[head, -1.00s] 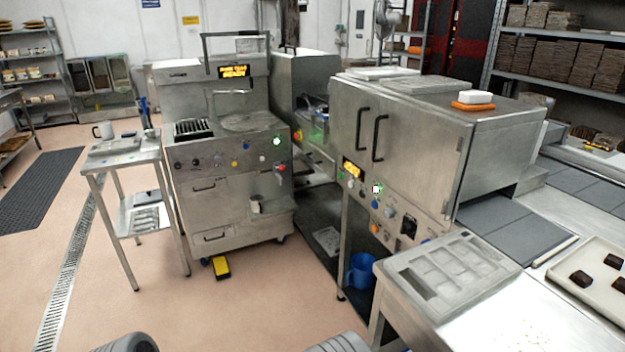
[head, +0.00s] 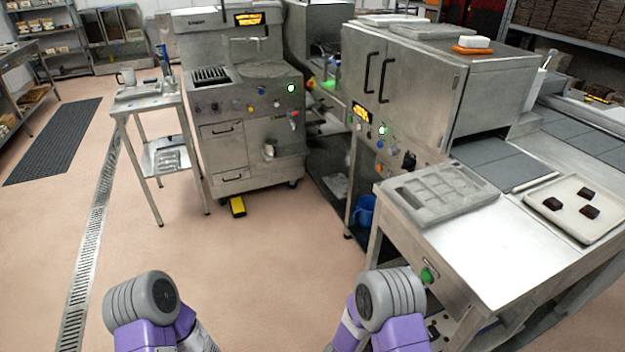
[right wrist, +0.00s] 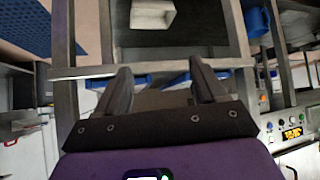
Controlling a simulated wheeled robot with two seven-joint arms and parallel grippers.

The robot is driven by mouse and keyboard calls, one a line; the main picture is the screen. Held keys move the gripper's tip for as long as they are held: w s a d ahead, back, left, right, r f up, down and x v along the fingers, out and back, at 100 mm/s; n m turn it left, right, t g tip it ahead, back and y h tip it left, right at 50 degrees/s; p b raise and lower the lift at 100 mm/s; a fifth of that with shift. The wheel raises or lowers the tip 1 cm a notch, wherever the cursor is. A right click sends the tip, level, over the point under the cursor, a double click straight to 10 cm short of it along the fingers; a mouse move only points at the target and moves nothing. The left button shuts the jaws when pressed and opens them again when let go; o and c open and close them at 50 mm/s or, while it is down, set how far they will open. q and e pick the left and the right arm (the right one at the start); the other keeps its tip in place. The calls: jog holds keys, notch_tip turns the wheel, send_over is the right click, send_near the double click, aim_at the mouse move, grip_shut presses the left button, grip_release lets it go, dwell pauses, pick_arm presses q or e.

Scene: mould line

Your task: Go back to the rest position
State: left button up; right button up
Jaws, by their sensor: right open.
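My two arms show at the bottom of the head view, as grey rounded links with purple parts, but neither gripper shows there. My right gripper (right wrist: 160,92) is in the right wrist view, with its two dark fingers apart and nothing between them. Beyond its fingers are a metal frame bar and a shelf with a pale box (right wrist: 153,13). My left gripper is out of view.
A steel table (head: 500,225) stands close at the right, with a grey mould (head: 438,195) and a tray (head: 545,205) of dark pieces. A machine (head: 235,130) and a small side table (head: 150,105) stand ahead. The floor between my arms and them is clear.

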jog(key=s+a+n+g+y+p, duration=0.1)
jog(key=s+a+n+g+y, duration=0.1)
jog(key=s, duration=0.7)
jog(key=s+a+f+n+g+y+p, duration=0.1)
jog(key=s+a+n+g+y, duration=0.2)
jog(key=s+y, duration=0.6)
jog(key=a+n, duration=0.2)
jog(key=a, duration=0.1)
jog(key=shift+a+f+g, duration=0.2)
jog(key=shift+g, duration=0.1)
dwell(0.5)
